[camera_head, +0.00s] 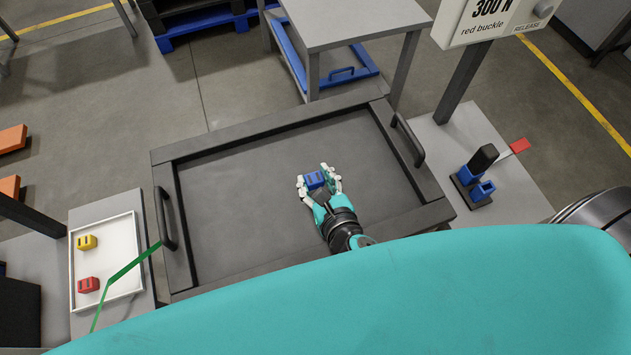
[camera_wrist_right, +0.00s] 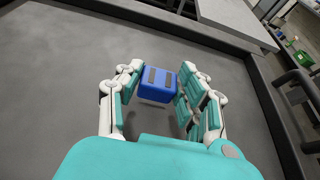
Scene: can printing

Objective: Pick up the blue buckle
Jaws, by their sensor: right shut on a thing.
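The blue buckle (camera_head: 314,180) is a small blue block with dark bars on it. It is between the fingers of my right gripper (camera_head: 320,182), over the dark tray (camera_head: 235,215). In the right wrist view the buckle (camera_wrist_right: 158,84) sits between the fingertips of my right gripper (camera_wrist_right: 157,90), which are shut on it. A shadow shows below the buckle; how far it is above the tray I cannot tell. My left gripper is not in view.
A white tray (camera_head: 118,225) at the left holds a yellow buckle (camera_head: 87,242) and a red buckle (camera_head: 88,285). A green strip (camera_head: 125,270) crosses its edge. The dark tray has raised rims and handles (camera_head: 408,140). A blue and black device (camera_head: 474,178) stands right, under a display (camera_head: 492,20).

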